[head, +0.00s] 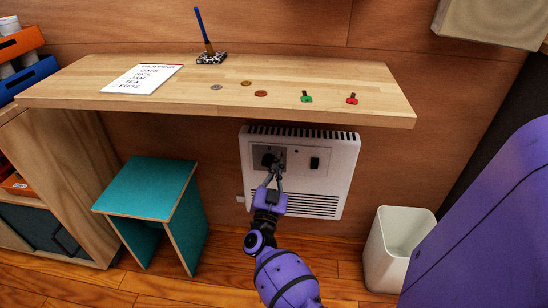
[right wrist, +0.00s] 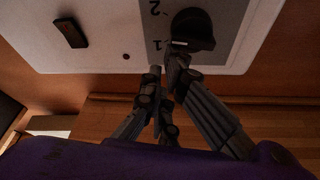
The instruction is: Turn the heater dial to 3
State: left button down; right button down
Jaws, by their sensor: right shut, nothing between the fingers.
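The white heater (head: 335,180) is on the wall under the wooden shelf. Its black dial (head: 268,160) sits on a grey panel at the heater's upper left. In the right wrist view the dial (right wrist: 192,28) shows a pale mark on its edge near the printed 1, with a 2 beside that. My right gripper (head: 274,167) is shut and empty, its fingertips at the dial. In the right wrist view the fingertips (right wrist: 167,70) are at the dial's lower edge; I cannot tell whether they touch it. My left gripper is not in view.
A black switch (head: 314,163) is right of the dial. The shelf (head: 330,80) overhangs the heater and holds coins, pins and a shopping list. A teal stool (head: 150,188) stands to the left, a white bin (head: 378,255) to the right.

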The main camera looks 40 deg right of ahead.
jog(key=f+m+g, duration=0.1)
jog(key=m+g, duration=0.1)
jog(key=m, duration=0.3)
jog(key=f+m+g, duration=0.2)
jog(key=m, duration=0.4)
jog(key=f+m+g, duration=0.2)
jog(key=m, duration=0.3)
jog(key=shift+s+d+f+y, duration=0.15)
jog(key=shift+s+d+y, duration=0.05)
jog(key=shift+y, duration=0.1)
jog(key=shift+f, duration=0.15)
